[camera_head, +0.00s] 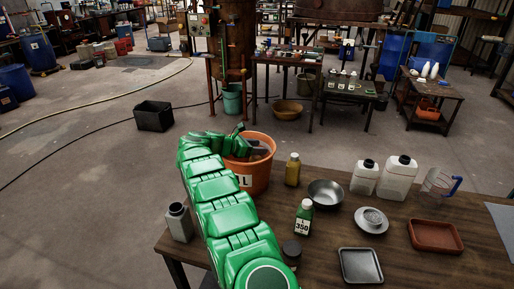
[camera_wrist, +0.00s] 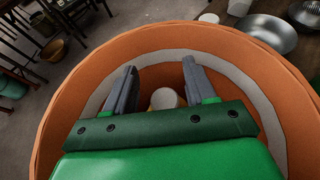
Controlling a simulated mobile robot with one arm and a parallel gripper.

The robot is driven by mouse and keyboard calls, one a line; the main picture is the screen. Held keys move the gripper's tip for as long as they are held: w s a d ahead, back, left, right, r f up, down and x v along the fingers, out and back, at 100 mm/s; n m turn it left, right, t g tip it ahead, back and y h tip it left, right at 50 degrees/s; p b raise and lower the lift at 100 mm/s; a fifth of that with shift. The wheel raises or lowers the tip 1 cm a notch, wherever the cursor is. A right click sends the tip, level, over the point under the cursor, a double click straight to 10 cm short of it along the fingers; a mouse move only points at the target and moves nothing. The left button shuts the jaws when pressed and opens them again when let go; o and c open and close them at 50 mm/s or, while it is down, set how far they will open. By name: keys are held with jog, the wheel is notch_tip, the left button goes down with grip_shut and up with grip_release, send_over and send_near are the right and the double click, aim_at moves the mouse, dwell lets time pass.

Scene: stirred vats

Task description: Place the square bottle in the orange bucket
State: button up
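The orange bucket (camera_head: 258,178) stands at the table's back left edge; its rim and pale inner band fill the wrist view (camera_wrist: 72,70). My gripper (camera_wrist: 160,66) points down into the bucket, its two fingers apart. Between and below them is a pale round top (camera_wrist: 165,97) with a little yellow beside it, with gaps to both fingers; its body is mostly hidden, so I cannot tell whether it is the square bottle. Square-sided bottles stand on the table: two white ones with dark caps, a smaller (camera_head: 364,178) and a larger (camera_head: 398,178), and a grey one (camera_head: 179,222) left of my arm.
A yellow bottle (camera_head: 293,169), metal bowl (camera_head: 325,193), green labelled bottle (camera_head: 304,218), dark-capped jar (camera_head: 291,253), small dish (camera_head: 371,220), grey tray (camera_head: 360,266), brown tray (camera_head: 436,236) and clear jug (camera_head: 435,183) share the table. A black crate (camera_head: 154,116) is on the floor.

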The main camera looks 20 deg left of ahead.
jog(key=shift+o, duration=0.5)
jog(key=shift+s+d+f, duration=0.15)
jog(key=shift+d+f, duration=0.1)
jog(key=shift+f, duration=0.45)
jog(key=shift+r, duration=0.1)
jog(key=shift+s+a+r, duration=0.75)
jog(key=shift+a+r, duration=0.25)
jog(key=shift+r, duration=0.1)
notch_tip(320, 180, up, 8)
jog(key=shift+a+f, duration=0.15)
jog(key=shift+s, duration=0.1)
